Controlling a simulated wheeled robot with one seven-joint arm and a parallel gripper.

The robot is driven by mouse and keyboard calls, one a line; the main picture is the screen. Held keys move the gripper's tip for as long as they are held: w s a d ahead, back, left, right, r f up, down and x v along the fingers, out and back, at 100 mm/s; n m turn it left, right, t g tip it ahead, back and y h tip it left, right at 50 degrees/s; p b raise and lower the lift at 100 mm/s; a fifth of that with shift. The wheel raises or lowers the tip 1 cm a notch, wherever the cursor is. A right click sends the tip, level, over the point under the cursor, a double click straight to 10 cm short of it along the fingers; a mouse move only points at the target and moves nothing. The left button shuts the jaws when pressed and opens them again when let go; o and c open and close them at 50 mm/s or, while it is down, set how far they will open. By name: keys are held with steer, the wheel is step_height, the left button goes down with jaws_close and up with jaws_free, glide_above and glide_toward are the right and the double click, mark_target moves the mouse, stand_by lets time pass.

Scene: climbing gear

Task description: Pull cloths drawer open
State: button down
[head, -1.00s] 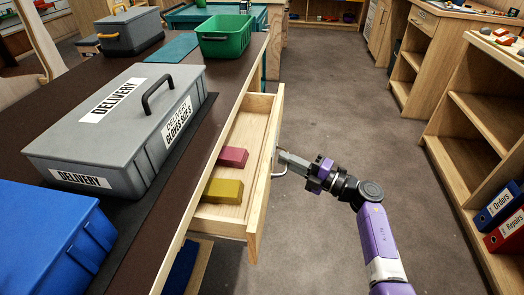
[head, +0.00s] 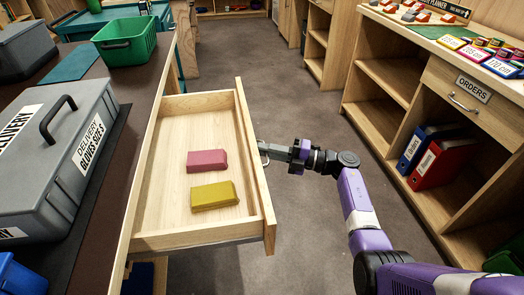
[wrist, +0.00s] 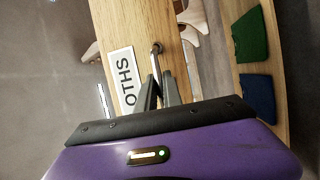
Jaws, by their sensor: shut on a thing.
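The cloths drawer (head: 165,240) is pulled well out from under the counter in the head view. A pink folded cloth (head: 207,161) and a yellow folded cloth (head: 214,196) lie inside it. My gripper (head: 266,150) is at the outer side of the drawer front, shut on the handle. In the wrist view, my gripper's fingers (wrist: 157,95) close on the metal handle (wrist: 156,60), beside a white label (wrist: 123,82) reading "OTHS"; the rest of the label is hidden.
A grey delivery box (head: 60,150) and a green basket (head: 126,40) stand on the counter left of the drawer. Wooden shelving (head: 375,115) with blue and red binders stands at right. Brown floor (head: 300,235) is free between.

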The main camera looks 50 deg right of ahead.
steer(key=c, duration=1.5)
jaws_free()
steer(key=v, duration=0.7)
steer(key=shift+s+d+p, duration=0.2)
steer(key=shift+s+p, duration=0.1)
steer(key=shift+p, duration=0.05)
